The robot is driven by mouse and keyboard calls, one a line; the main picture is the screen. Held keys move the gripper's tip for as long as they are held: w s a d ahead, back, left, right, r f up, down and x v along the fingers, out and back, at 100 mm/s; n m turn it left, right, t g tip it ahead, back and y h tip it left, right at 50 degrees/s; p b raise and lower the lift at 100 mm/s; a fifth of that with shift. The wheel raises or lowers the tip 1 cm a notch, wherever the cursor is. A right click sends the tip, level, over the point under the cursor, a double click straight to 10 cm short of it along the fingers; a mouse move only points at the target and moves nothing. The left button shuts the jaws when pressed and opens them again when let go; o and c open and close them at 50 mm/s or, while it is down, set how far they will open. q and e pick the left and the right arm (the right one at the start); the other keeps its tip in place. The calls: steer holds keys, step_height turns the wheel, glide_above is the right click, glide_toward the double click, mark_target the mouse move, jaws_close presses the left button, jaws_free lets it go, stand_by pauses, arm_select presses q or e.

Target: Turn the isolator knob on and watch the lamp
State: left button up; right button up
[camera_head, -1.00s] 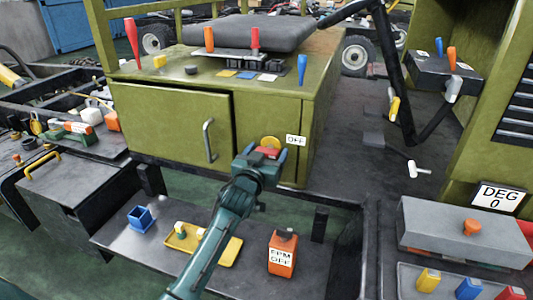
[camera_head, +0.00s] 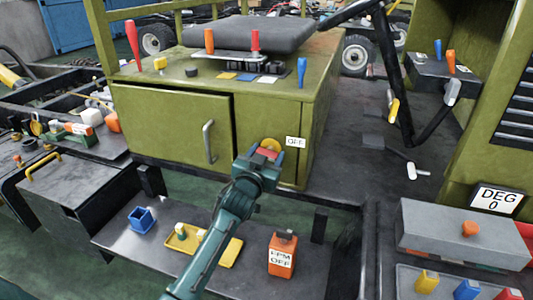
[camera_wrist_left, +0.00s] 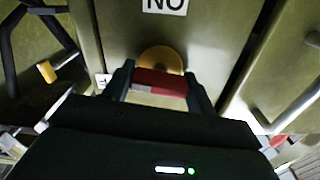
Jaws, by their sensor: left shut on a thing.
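The isolator knob is a red bar handle (camera_wrist_left: 160,83) on a round yellow disc (camera_head: 271,145), on the front of the olive cabinet (camera_head: 255,112). My left gripper (camera_head: 266,158) is shut on the red handle, with one finger at each end in the left wrist view. The handle lies roughly level. A white OFF label (camera_head: 295,141) is right of the knob in the head view. The left wrist view, upside down, shows an ON label (camera_wrist_left: 165,4). I cannot make out a lamp. My right gripper is not in view.
A cabinet door with a grey handle (camera_head: 209,142) is left of the knob. Below is a dark shelf (camera_head: 125,242) with a blue bin (camera_head: 142,218), a yellow tray (camera_head: 227,255) and an orange box (camera_head: 282,256). A DEG 0 display (camera_head: 497,198) stands at right.

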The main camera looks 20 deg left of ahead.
arm_select(q)
steer(key=m+p, duration=0.1)
steer(key=m, duration=0.1)
steer(key=shift+r+m, duration=0.1)
steer(key=shift+m, duration=0.3)
steer(key=m+p, duration=0.1)
steer(key=m, duration=0.8)
steer(key=shift+m+p, duration=0.35)
steer(key=shift+m, duration=1.65)
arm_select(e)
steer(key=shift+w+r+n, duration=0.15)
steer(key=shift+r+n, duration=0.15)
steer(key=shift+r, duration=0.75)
arm_select(q)
steer(key=shift+m, duration=0.3)
steer(key=o, duration=1)
